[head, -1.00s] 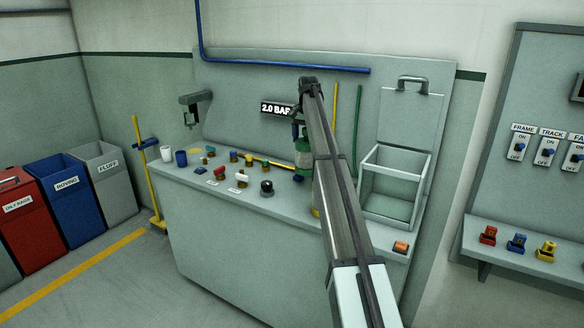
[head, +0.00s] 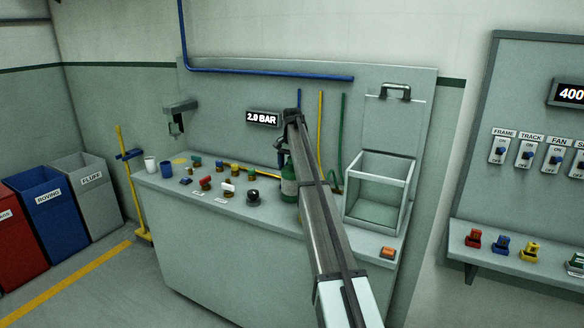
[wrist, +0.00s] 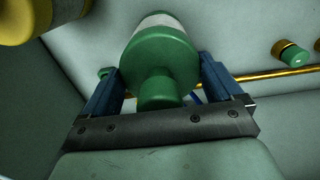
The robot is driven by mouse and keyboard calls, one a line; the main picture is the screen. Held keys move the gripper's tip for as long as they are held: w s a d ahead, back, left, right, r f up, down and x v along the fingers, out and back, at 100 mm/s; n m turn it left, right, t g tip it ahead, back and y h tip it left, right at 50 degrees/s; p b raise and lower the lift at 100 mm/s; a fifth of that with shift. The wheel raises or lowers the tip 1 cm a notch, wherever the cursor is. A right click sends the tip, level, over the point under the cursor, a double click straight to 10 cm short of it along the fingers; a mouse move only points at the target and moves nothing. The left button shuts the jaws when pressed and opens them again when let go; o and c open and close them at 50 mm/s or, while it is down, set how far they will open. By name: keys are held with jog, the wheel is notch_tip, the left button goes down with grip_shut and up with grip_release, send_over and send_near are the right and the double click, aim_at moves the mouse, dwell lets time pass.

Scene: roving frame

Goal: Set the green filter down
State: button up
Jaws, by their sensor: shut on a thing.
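The green filter (head: 288,186) is a green cylinder with a pale band, seen upright over the bench (head: 225,212) in the head view, partly behind my arm. In the wrist view the green filter (wrist: 165,65) sits between the two blue fingers of my gripper (wrist: 158,88), which is shut on it. I cannot tell whether its base touches the bench top.
Several small coloured fittings (head: 205,183) and a dark round knob (head: 253,197) stand on the bench left of the filter. An open grey bin (head: 377,215) stands to the right. A yellow cylinder (wrist: 70,10) is close by in the wrist view.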

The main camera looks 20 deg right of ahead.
jog(key=o, duration=1.4)
jog(key=shift+f, duration=0.1)
notch_tip(320, 180, up, 12)
jog(key=shift+r, duration=0.15)
